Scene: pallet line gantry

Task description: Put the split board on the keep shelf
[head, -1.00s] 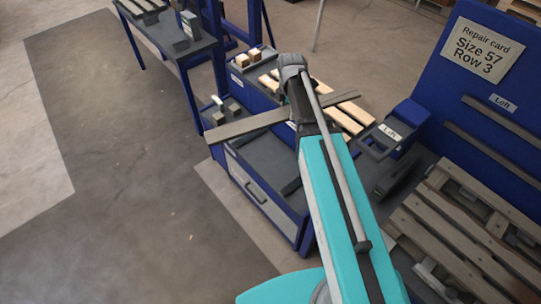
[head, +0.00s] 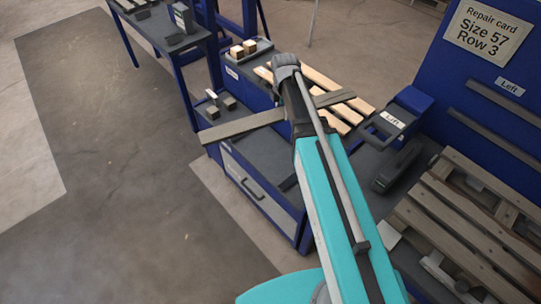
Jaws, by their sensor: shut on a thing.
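A long weathered grey board (head: 243,127), the one in my grip, crosses behind my arm. It slants up to the right, over the blue workbench with a dark top (head: 262,160). Its right end lies across the view of the pale slats. My gripper (head: 298,118) is shut on the board near its middle, with the fingers mostly hidden by my own wrist. I cannot make out a split in the board at this size. No label naming the keep shelf is readable, so I cannot tell which surface it is.
Pale new slats (head: 330,85) and a tray with wooden blocks (head: 248,49) are on the bench. A blue table (head: 170,38) stands at the upper left. A worn pallet (head: 465,225) lies at the right below a repair card (head: 487,30). The left floor is clear.

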